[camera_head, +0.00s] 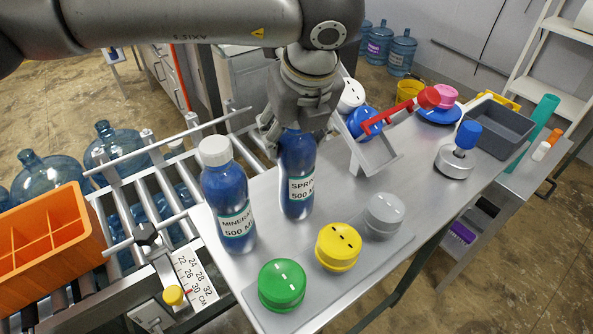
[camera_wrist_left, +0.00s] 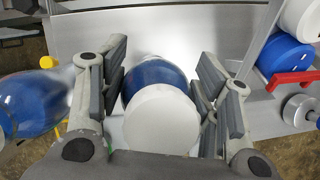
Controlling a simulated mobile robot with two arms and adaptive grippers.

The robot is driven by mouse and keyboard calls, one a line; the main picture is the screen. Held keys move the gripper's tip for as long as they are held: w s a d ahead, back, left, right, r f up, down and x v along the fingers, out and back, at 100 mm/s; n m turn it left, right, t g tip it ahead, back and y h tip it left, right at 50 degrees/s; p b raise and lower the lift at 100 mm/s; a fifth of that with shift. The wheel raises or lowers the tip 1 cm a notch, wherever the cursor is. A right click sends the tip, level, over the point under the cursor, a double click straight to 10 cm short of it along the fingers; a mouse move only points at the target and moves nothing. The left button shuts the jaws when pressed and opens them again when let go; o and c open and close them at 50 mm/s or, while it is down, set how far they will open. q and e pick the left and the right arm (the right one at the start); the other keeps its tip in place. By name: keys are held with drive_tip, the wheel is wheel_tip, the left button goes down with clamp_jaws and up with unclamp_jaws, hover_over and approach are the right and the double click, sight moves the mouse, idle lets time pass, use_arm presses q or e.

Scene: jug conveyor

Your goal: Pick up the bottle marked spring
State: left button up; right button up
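The bottle marked spring (camera_head: 298,178) is blue with a white label and stands upright on the metal table. My left gripper (camera_head: 296,128) is over its top from above, hiding its cap in the head view. In the left wrist view the bottle's round white cap (camera_wrist_left: 161,122) sits between the two spread fingers (camera_wrist_left: 160,95). The finger pads are close to the bottle's sides, with a narrow gap at the left; contact at the right is unclear. A similar bottle marked mineral (camera_head: 229,205), with a white cap, stands just left of it. My right gripper is not in view.
Green (camera_head: 282,285), yellow (camera_head: 338,246) and grey (camera_head: 384,215) round caps lie on the table in front. A tilted rack with a red bar (camera_head: 400,108) stands to the right. A roller conveyor with an orange crate (camera_head: 45,245) and large jugs is at the left.

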use_arm(q)
clamp_jaws()
drive_tip(key=shift+r, duration=0.1)
